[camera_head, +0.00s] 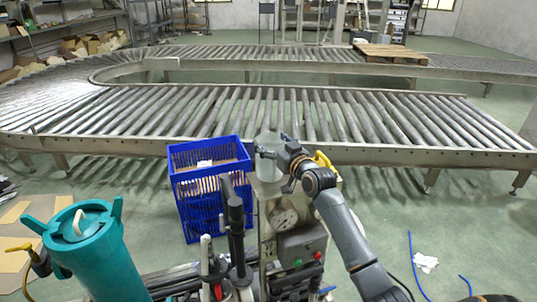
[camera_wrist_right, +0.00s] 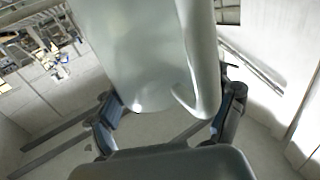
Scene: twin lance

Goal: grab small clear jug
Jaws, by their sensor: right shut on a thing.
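The small clear jug (camera_head: 267,158) is a pale, see-through vessel above the top of the gauge machine in the head view. My right gripper (camera_head: 276,147) is shut on it from the right. In the right wrist view the jug (camera_wrist_right: 145,50) stands large between the two fingers of the right gripper (camera_wrist_right: 168,95), with its handle side towards the right finger. I cannot tell whether the jug's base touches the machine. My left gripper is not in view.
The machine (camera_head: 285,217) with a dial gauge stands below the jug. A blue crate (camera_head: 205,181) is close on the left, and a teal canister (camera_head: 95,245) stands at front left. A roller conveyor (camera_head: 270,115) runs behind. Green floor at right is mostly free.

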